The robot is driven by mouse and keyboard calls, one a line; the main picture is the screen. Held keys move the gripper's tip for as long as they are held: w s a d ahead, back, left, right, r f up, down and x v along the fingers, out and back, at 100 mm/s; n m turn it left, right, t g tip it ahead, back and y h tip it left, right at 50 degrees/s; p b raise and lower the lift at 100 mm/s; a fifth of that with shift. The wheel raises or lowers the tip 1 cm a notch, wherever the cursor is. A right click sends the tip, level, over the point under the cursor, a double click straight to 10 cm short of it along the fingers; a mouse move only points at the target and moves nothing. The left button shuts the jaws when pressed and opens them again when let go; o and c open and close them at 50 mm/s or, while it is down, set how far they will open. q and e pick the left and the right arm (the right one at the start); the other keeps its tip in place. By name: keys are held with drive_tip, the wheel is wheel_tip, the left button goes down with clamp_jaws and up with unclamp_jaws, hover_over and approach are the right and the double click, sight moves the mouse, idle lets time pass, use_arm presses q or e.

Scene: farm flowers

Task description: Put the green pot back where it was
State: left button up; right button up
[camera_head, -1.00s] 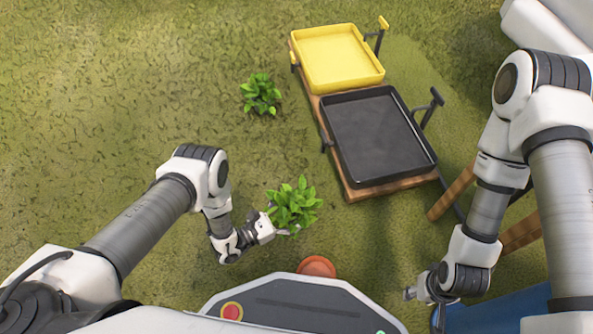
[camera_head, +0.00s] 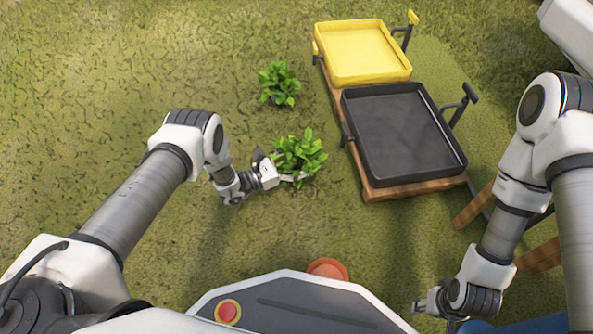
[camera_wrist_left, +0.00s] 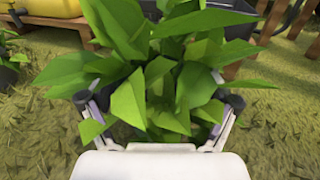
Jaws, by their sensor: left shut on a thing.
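A leafy green plant (camera_head: 299,152) is at my left gripper (camera_head: 287,178), in front of my base. Its leaves also fill the middle of the left wrist view (camera_wrist_left: 160,85), between the two fingers (camera_wrist_left: 160,105). My left gripper is shut on this plant's pot. The leaves hide the pot, so I cannot see its colour. Its height above the ground is hard to tell. My right gripper (camera_head: 428,304) is low on the right, away from the plants; its fingers are too small to read.
A second leafy plant (camera_head: 279,82) stands on the grass farther off. A yellow tray (camera_head: 362,76) and a black tray (camera_head: 405,140) rest on a wooden stand to the right. An orange-red round thing (camera_head: 328,268) lies close to my base. Grass at left is clear.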

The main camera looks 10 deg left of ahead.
sight(310, 161)
use_arm(q)
wheel_tip(310, 161, down, 3)
drive_tip(key=shift+f+b, duration=0.1)
drive_tip(key=shift+b, duration=0.7)
use_arm(e)
drive_tip(key=f, duration=0.3)
drive_tip(key=shift+w, duration=0.35)
use_arm(q)
drive_tip(key=shift+r, duration=0.25)
use_arm(e)
drive_tip(key=shift+r, duration=0.25)
use_arm(q)
drive_tip(key=o, duration=1.3)
drive_tip(key=shift+f, duration=0.15)
drive_tip(key=shift+r, duration=0.2)
drive_tip(key=p+v, duration=0.5)
drive_tip(key=v, duration=0.6)
drive_tip(key=shift+s+a+p, duration=0.3)
drive_tip(key=shift+s+a, duration=0.1)
drive_tip(key=shift+f, duration=0.1)
use_arm(e)
drive_tip(key=r, duration=0.1)
drive_tip(key=s+r, duration=0.1)
drive_tip(key=r, duration=0.3)
drive_tip(key=shift+s+r, duration=0.2)
drive_tip(key=shift+s, duration=0.2)
